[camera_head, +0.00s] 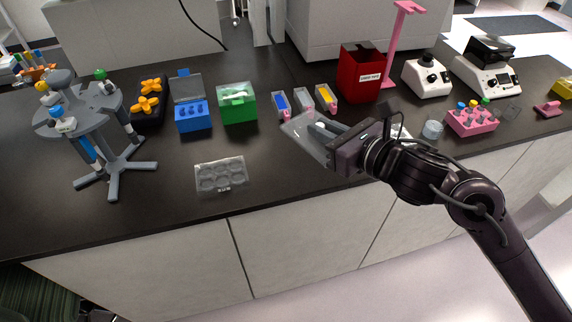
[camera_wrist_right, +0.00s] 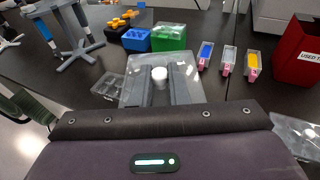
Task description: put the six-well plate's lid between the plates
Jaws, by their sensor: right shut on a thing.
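The clear lid (camera_head: 303,137) is a thin see-through sheet, held tilted above the counter. My right gripper (camera_head: 320,133) is shut on it; in the right wrist view the lid (camera_wrist_right: 187,68) spreads out beyond the fingers. A clear six-well plate (camera_head: 221,176) lies flat near the counter's front edge, left of the gripper and apart from it. It also shows in the right wrist view (camera_wrist_right: 108,87). Another clear flat item (camera_wrist_right: 296,133) lies at the right of the wrist view, mostly hidden by the gripper in the head view. My left gripper is not in view.
A pipette stand (camera_head: 112,165), a blue box (camera_head: 193,118) and a green box (camera_head: 238,106) stand at the left and back. Small colored cartridges (camera_head: 303,100) and a red bin (camera_head: 362,72) stand behind the gripper. Bare counter lies between plate and gripper.

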